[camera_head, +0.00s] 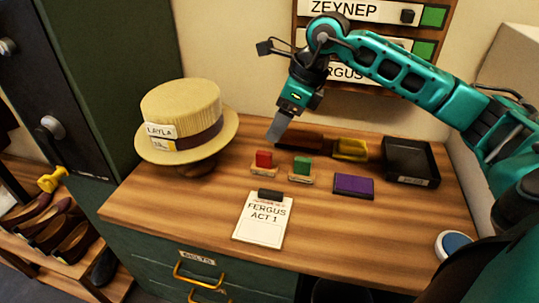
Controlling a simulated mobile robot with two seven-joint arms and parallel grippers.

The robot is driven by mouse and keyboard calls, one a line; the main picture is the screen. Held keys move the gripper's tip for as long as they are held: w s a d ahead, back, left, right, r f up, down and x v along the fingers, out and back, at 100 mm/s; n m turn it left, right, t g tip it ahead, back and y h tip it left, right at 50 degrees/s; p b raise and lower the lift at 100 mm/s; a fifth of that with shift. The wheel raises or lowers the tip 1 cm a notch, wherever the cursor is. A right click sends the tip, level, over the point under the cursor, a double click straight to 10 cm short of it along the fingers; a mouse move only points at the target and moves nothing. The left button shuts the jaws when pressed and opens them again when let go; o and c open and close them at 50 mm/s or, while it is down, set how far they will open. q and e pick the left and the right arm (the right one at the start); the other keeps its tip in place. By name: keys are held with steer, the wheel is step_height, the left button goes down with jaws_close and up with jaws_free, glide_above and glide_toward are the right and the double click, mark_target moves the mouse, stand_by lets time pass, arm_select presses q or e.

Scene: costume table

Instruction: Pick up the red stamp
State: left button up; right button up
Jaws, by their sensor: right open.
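The red stamp (264,160) stands on the wooden table, right of the straw hat and left of a green stamp (302,165). Each stamp sits on or behind a small pale labelled base. My right gripper (277,131) points down above the back of the table, behind and slightly right of the red stamp and apart from it. The gripper is open, and nothing shows between its fingers. My left gripper is out of view.
A straw hat (180,105) stands on a stand at left. A clipboard (263,222) lies in front. A purple pad (353,185), a dark brush-like block (305,143), a yellow item (350,149) and a black tray (409,161) are to the right. A blue-topped round tin (455,243) is front right.

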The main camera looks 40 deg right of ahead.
mark_target(265, 153)
steer(key=x, duration=0.7)
steer(key=shift+w+d+f, duration=0.2)
steer(key=shift+w+f, duration=0.05)
steer(key=shift+s+x, duration=0.15)
steer(key=shift+x, duration=1.2)
steer(key=shift+s+x, duration=0.15)
steer(key=shift+x, duration=1.15)
steer(key=shift+d+f, duration=0.1)
jaws_close()
